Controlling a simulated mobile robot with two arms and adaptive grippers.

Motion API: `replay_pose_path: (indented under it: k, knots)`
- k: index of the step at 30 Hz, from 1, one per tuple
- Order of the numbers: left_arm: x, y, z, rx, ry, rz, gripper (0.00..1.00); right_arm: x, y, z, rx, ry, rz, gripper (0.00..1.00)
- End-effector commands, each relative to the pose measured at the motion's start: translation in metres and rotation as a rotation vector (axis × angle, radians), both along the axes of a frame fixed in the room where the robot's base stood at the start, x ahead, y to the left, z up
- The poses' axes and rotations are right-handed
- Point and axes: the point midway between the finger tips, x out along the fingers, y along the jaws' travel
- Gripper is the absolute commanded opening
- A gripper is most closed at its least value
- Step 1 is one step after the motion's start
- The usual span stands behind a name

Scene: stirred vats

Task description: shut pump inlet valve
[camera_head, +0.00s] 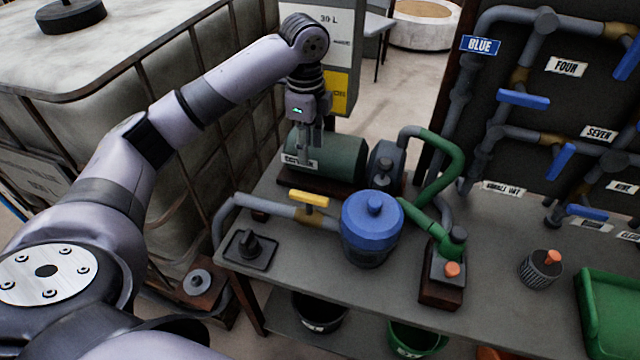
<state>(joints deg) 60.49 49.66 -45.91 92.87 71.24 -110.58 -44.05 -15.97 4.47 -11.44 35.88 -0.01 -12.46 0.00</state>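A valve with a yellow bar handle (309,199) sits on the grey pipe (266,206) that runs along the bench's left part into the blue-lidded vessel (372,222). The yellow handle lies roughly in line with that pipe. Which valve is labelled as the pump inlet cannot be read. My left gripper (308,150) points down in front of the dark green motor cylinder (340,158), behind and above the yellow handle and apart from it. Its fingers look close together, but their gap is unclear. It holds nothing that I can see. My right gripper is out of view.
A grey pump body (386,165) with a green hose (452,165) stands behind the vessel. A pipe board with several blue-handled valves (523,98) rises at right. A caged tank (150,85) stands left. A green tray (610,318) is at the bench's right.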

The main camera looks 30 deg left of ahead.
Motion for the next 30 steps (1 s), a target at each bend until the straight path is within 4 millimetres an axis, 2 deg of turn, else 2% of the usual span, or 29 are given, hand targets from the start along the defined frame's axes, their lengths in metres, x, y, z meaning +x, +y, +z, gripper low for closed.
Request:
replay_pose_path:
  k: [5,10,14,17,24,30]
  knots:
    - [-0.001,0.001,-0.015,0.001,0.003,0.002,0.38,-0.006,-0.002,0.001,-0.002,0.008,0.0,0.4]
    - [-0.001,0.001,-0.048,0.002,0.006,0.002,0.38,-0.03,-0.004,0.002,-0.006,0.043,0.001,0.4]
    - [-0.002,0.001,-0.077,0.002,0.007,0.0,0.38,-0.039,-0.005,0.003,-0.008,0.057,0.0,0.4]
    - [-0.002,0.001,-0.099,0.001,0.005,0.002,0.38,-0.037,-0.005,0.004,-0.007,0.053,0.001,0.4]
    - [-0.002,0.001,-0.146,0.001,0.003,0.001,0.38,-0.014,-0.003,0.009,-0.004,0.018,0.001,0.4]
    - [-0.001,0.0,-0.168,0.001,0.0,0.0,0.38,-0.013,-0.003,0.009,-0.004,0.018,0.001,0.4]
